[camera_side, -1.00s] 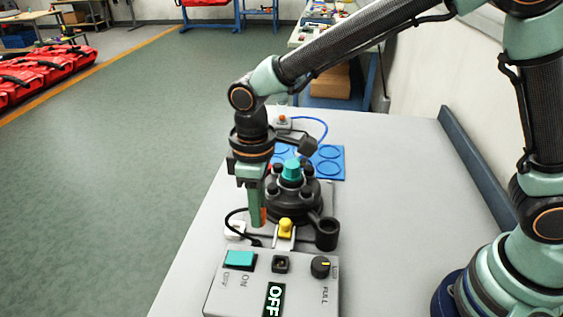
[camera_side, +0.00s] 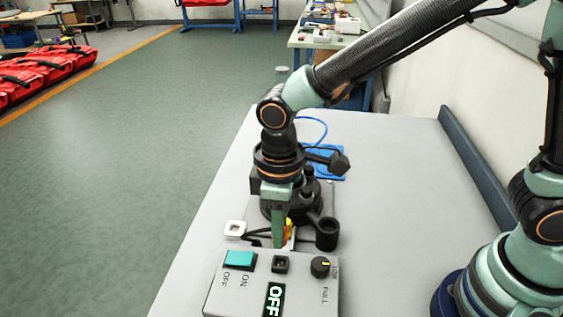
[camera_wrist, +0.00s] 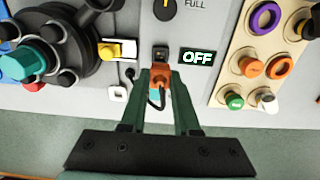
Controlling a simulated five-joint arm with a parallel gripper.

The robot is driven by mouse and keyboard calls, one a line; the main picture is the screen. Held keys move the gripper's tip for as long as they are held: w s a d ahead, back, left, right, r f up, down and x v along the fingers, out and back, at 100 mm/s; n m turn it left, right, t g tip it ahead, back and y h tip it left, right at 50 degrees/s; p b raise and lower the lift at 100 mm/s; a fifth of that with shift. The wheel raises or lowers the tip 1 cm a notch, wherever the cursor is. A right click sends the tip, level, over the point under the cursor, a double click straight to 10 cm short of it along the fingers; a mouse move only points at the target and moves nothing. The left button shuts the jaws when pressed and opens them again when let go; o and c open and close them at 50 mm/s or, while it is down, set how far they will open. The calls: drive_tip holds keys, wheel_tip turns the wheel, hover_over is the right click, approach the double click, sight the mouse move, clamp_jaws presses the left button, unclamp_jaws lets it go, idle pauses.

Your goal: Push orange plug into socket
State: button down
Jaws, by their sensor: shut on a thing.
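My gripper (camera_wrist: 160,80) is shut on the orange plug (camera_wrist: 159,73), seen between the fingertips in the wrist view with its black cable trailing back. The black square socket (camera_wrist: 160,53) on the grey control box lies just beyond the plug in the wrist view. I cannot tell whether the plug touches it. In the side view my gripper (camera_side: 278,243) points down behind the box's back edge, and the socket (camera_side: 280,264) is on the box top in front of it. The plug is mostly hidden there by the fingers.
The grey box (camera_side: 220,292) carries a teal switch (camera_side: 240,259), a black knob (camera_side: 320,266) and a display reading OFF (camera_side: 274,299). A small white holder (camera_side: 236,228) sits at the left. A black cup (camera_side: 327,233) stands right of my gripper.

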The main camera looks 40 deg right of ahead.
drive_tip(key=shift+f, duration=2.2)
drive_tip(key=shift+f, duration=0.7)
drive_tip(key=shift+f, duration=0.25)
drive_tip(key=shift+c, duration=0.4)
unclamp_jaws()
drive_tip(key=shift+r, duration=0.15)
drive_tip(key=shift+r, duration=4.15)
